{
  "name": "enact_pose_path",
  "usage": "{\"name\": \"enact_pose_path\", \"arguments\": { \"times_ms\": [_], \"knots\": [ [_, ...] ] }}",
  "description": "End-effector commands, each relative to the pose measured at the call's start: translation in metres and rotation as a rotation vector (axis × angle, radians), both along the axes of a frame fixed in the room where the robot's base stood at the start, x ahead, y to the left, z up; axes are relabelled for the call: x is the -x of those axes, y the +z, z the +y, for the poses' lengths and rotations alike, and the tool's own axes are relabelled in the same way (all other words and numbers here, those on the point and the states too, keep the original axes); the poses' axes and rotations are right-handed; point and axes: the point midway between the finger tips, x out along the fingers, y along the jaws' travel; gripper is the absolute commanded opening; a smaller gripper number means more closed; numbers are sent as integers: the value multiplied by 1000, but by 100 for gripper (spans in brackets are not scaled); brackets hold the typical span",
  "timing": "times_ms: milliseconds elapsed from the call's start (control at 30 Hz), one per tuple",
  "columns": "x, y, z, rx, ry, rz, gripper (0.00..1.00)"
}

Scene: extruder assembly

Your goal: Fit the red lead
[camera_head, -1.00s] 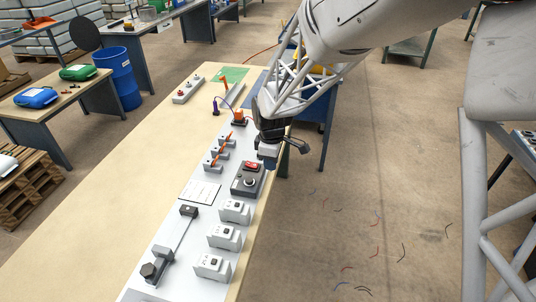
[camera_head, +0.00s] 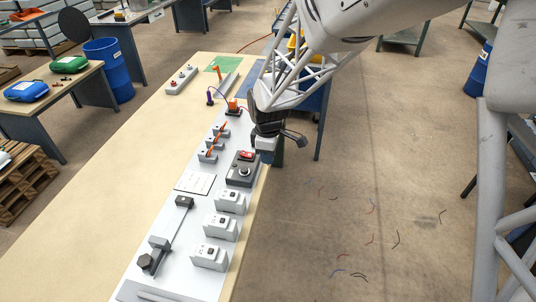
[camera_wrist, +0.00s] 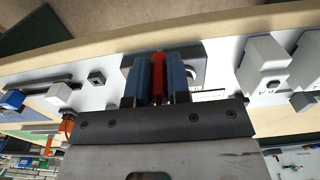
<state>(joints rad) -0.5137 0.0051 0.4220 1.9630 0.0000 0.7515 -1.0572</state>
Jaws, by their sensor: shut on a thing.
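My gripper (camera_wrist: 160,78) has two blue fingers, closed on a red piece (camera_wrist: 158,76) that looks like part of the red lead. The rest of the lead is not clear in either view.
The light board (camera_head: 193,237) holds several white socket blocks (camera_head: 220,228) and clips with orange bars (camera_head: 213,141). A purple plug (camera_head: 210,97) and an orange block (camera_head: 234,107) stand farther back. The wooden table (camera_head: 120,190) is clear on the left.

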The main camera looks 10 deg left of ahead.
Motion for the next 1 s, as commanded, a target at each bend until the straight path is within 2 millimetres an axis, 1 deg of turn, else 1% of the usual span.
{"name": "enact_pose_path", "arguments": {
  "times_ms": [33, 67, 100, 367, 567, 667, 767, 867, 1000],
  "knots": [
    [0, 0, 0, 0, 0, 0, 5],
    [0, 0, 0, 0, 0, 0, 0],
    [0, 0, 0, 0, 0, 0, 0],
    [-1, 0, 1, 0, 0, 0, 0],
    [-9, 3, 9, 0, 1, 0, 0],
    [-19, 5, 19, 0, 1, 0, 0],
    [-32, 10, 34, -1, 1, -1, 0],
    [-48, 14, 52, 0, 1, -1, 0],
    [-73, 21, 82, 0, 2, -1, 0]
  ]
}}
